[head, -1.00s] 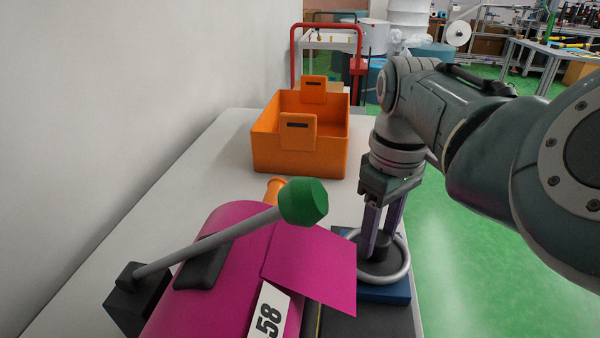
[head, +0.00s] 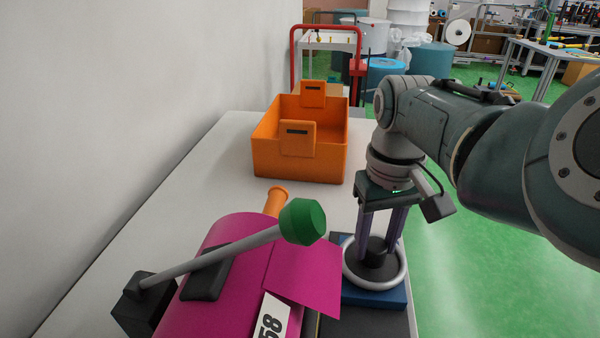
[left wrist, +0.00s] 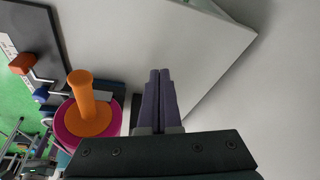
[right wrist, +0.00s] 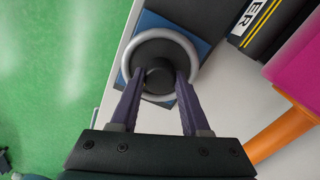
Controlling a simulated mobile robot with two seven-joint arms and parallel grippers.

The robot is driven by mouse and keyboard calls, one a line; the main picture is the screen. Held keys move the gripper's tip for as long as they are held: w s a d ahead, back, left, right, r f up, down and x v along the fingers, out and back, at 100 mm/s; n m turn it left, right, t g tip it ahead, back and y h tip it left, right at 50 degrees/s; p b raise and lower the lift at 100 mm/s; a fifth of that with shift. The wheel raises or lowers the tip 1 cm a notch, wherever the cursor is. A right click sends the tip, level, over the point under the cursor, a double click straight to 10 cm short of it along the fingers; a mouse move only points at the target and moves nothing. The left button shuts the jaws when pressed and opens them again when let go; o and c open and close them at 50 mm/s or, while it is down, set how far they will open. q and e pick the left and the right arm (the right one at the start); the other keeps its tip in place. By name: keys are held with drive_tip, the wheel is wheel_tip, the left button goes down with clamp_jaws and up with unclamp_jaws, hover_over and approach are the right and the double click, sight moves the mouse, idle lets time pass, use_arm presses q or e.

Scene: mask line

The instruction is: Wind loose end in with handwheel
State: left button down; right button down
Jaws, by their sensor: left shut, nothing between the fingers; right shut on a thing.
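The handwheel (head: 400,273) is a light grey ring with a dark hub (right wrist: 158,76) on a blue base (head: 388,298) at the right table edge. My right gripper (head: 378,248) points down at it, shut on the hub; the right wrist view shows a finger on each side. A magenta roll (head: 222,258) lies left of the wheel, its loose end (head: 312,272) a flat flap toward the wheel. The orange core (head: 276,200) sticks out at the roll's far end. My left gripper (left wrist: 159,75) is shut and empty, seen only in its own wrist view.
A grey lever with a green knob (head: 302,221) reaches across above the roll from a black block (head: 138,312). An orange bin (head: 300,160) stands farther back on the white table (head: 200,178). A wall runs along the left.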

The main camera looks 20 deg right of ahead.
sight(377, 244)
drive_tip(key=m+p, duration=0.1)
drive_tip(key=m, duration=0.3)
drive_tip(key=shift+m, duration=0.3)
drive_tip(key=m, duration=0.5)
drive_tip(key=shift+m, duration=0.4)
drive_tip(key=shift+c, duration=1.9)
unclamp_jaws()
wheel_tip(377, 244, up, 9)
drive_tip(key=p, duration=0.5)
drive_tip(key=shift+f, duration=0.1)
drive_tip(key=shift+r, duration=0.6)
